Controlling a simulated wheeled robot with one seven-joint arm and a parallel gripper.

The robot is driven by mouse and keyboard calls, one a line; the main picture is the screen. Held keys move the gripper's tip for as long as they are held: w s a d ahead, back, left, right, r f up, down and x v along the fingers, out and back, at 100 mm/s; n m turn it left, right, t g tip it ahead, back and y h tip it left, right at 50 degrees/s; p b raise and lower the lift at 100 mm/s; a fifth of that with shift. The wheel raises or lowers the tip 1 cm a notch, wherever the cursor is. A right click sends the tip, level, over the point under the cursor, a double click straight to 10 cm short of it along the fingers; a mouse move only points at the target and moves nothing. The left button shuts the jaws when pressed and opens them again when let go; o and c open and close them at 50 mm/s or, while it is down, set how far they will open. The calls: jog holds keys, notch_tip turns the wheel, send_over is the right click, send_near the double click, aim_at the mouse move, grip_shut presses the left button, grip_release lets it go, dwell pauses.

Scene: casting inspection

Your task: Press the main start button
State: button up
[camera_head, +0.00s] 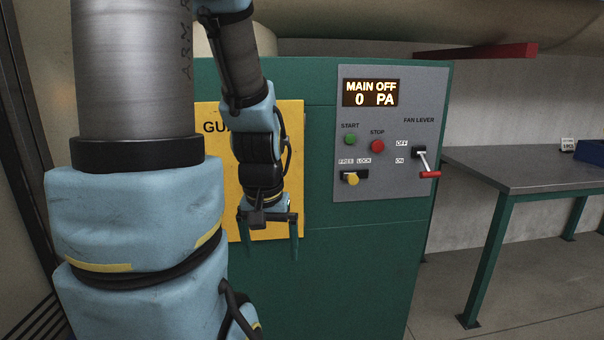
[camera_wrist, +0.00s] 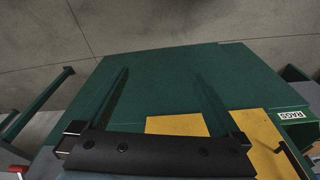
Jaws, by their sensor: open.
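The green start button (camera_head: 350,139) is on the grey control panel (camera_head: 385,185), under the label START, left of the red stop button (camera_head: 377,146). The display (camera_head: 370,93) above reads MAIN OFF, 0 PA. My gripper (camera_head: 268,245) hangs pointing down in front of the yellow sign on the cabinet, left of and lower than the button, and touches no button. In the wrist view my gripper (camera_wrist: 160,85) shows its two fingers wide apart with nothing between them. The start button is not visible in the wrist view.
A yellow-knobbed FREE/LOCK switch (camera_head: 352,178) and a red-handled fan lever (camera_head: 428,174) stick out from the panel. A table (camera_head: 530,170) with a blue bin (camera_head: 590,151) stands right. Floor between is clear.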

jog(key=shift+s+a, duration=0.3)
jog(key=shift+s, duration=0.05)
grip_shut()
dwell(0.6)
dwell(0.9)
